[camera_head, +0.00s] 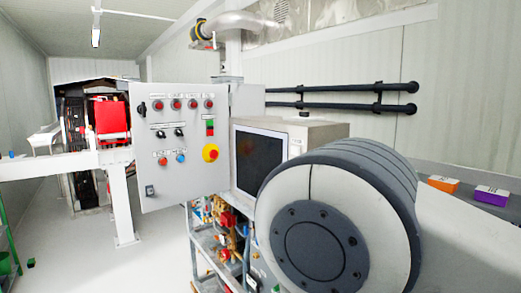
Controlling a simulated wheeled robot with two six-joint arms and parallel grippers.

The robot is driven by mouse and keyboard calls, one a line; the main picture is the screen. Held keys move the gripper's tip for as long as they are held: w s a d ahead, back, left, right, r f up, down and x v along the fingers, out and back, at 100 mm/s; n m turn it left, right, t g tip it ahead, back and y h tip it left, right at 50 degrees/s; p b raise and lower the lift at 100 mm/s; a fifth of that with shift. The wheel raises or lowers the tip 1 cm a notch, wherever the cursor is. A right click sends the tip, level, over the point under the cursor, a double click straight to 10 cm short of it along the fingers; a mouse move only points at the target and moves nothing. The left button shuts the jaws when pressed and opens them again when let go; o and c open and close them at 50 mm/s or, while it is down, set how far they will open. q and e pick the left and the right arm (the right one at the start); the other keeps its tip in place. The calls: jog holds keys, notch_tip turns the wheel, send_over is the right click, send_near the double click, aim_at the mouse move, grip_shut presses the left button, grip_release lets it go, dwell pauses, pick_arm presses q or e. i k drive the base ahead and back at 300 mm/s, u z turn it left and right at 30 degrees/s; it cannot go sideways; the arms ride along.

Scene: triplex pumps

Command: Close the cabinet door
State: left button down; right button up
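The cabinet door (182,190) is a light grey panel left of centre. It carries rows of red buttons, black switches, a green and red switch and a yellow and red emergency stop knob (210,153). Its front faces me, and it seems to stand out to the left of a grey cabinet part (246,100). I cannot tell how far open it is. Neither of my grippers shows in this view. A large white and dark grey arm joint of mine fills the lower right and hides what is behind it.
A box with a dark screen (258,160) stands right of the door, above a metal frame with pipes and valves (225,225). A white beam and post (122,205) stand at left. Black pipes (340,88) run along the back wall. The floor (80,262) at lower left is mostly clear.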

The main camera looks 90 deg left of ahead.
aim_at(175, 182)
jog(key=u, duration=0.7)
jog(key=k, duration=0.35)
jog(key=u, duration=2.25)
jog(key=i, duration=1.5)
jog(key=z, duration=1.1)
jog(key=k, duration=0.8)
jog(key=z, duration=0.05)
